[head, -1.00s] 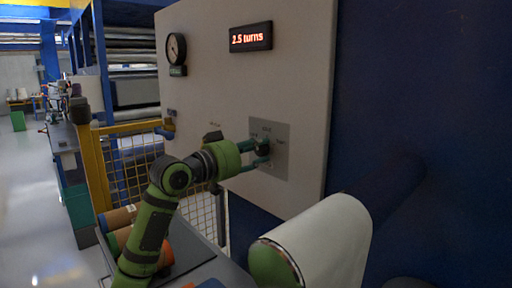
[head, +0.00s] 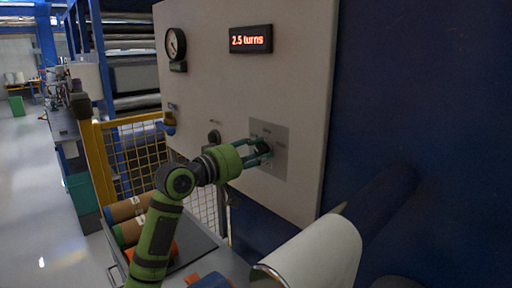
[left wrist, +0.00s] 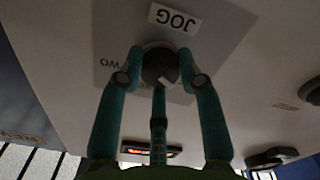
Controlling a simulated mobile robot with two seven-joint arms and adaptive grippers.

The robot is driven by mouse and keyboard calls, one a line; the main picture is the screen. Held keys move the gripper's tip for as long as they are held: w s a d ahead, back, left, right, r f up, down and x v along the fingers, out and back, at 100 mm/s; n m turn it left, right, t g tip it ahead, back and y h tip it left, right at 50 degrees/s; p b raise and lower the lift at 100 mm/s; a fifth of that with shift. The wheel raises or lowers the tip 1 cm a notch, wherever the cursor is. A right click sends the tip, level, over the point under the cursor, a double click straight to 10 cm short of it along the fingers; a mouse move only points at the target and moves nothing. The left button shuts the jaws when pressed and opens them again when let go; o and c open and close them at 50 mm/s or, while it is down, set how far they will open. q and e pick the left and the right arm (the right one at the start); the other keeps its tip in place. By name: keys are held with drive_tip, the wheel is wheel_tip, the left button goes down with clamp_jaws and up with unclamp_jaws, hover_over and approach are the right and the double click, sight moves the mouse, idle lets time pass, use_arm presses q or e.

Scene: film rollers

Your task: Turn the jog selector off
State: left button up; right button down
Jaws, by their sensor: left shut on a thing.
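The jog selector is a dark round knob (head: 263,148) on a grey plate (head: 281,133) on the pale panel. In the left wrist view the knob (left wrist: 160,65) sits between the fingertips, with a pale mark at its lower right edge. A white JOG label (left wrist: 174,18) appears upside down above it; other lettering beside it is partly hidden. My left gripper (head: 262,149) is shut on the knob, and in the left wrist view its teal fingers (left wrist: 160,72) touch it from both sides. My right gripper is not in view.
A lit display (head: 251,39) reads "2.5 turns". A gauge (head: 175,44) is at the panel's upper left. Another black knob (head: 214,137) is close to my left wrist. A yellow mesh fence (head: 133,158), a cart with rolls (head: 128,208) and a white roller (head: 318,254) stand nearby.

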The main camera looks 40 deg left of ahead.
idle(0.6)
use_arm(q)
drive_tip(key=o, duration=1.1)
drive_tip(key=shift+w, duration=0.1)
drive_tip(key=shift+o, duration=0.2)
drive_tip(key=shift+s, duration=0.25)
drive_tip(key=s, duration=1.1)
drive_tip(key=shift+s+a, duration=0.3)
drive_tip(key=shift+a, duration=0.15)
